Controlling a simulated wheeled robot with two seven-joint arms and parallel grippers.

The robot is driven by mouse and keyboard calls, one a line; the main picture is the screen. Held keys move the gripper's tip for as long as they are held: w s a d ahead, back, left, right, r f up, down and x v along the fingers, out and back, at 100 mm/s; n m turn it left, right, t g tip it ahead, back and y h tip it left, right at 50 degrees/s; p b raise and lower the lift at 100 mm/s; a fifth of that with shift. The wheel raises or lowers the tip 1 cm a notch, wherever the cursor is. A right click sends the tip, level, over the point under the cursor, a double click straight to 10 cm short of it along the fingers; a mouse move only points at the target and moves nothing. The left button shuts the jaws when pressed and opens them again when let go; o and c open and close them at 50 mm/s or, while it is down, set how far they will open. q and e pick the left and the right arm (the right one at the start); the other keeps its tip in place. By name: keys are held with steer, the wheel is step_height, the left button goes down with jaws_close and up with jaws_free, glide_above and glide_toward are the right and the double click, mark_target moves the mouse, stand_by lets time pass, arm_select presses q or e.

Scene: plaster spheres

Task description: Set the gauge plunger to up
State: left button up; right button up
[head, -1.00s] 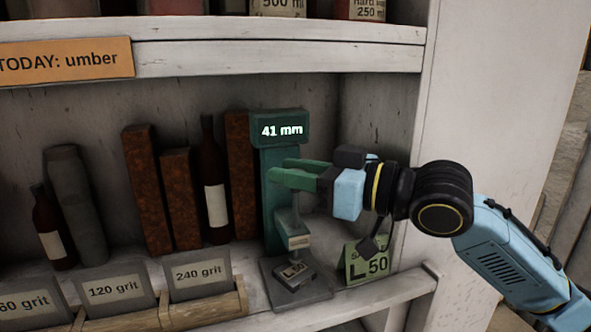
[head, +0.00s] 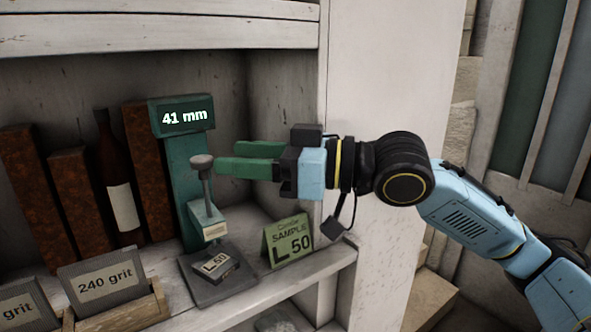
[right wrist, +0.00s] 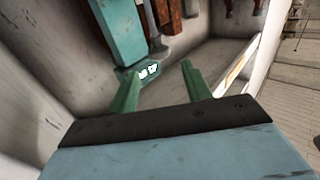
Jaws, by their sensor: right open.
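The teal gauge (head: 182,165) stands on the shelf, its display lit with "41 mm". Its grey plunger (head: 202,165) has a round knob on top of a thin stem, in front of the column. The plunger's foot is low, just above or on a small block marked "L 50" (head: 217,265) on the gauge's dark base; I cannot tell if they touch. My right gripper (head: 226,158) is open and empty, its green fingers pointing left, just right of the knob at about its height. In the right wrist view the gauge (right wrist: 118,30) lies beyond the fingers (right wrist: 160,70). My left gripper is out of view.
A dark bottle (head: 121,190) and rusty bars (head: 75,200) stand to the left. A wooden rack holds grit cards (head: 103,282). The shelf's side wall is at the right.

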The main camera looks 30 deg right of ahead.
steer(key=b+v, duration=0.6)
steer(key=v, duration=0.1)
stand_by(0.4)
stand_by(0.4)
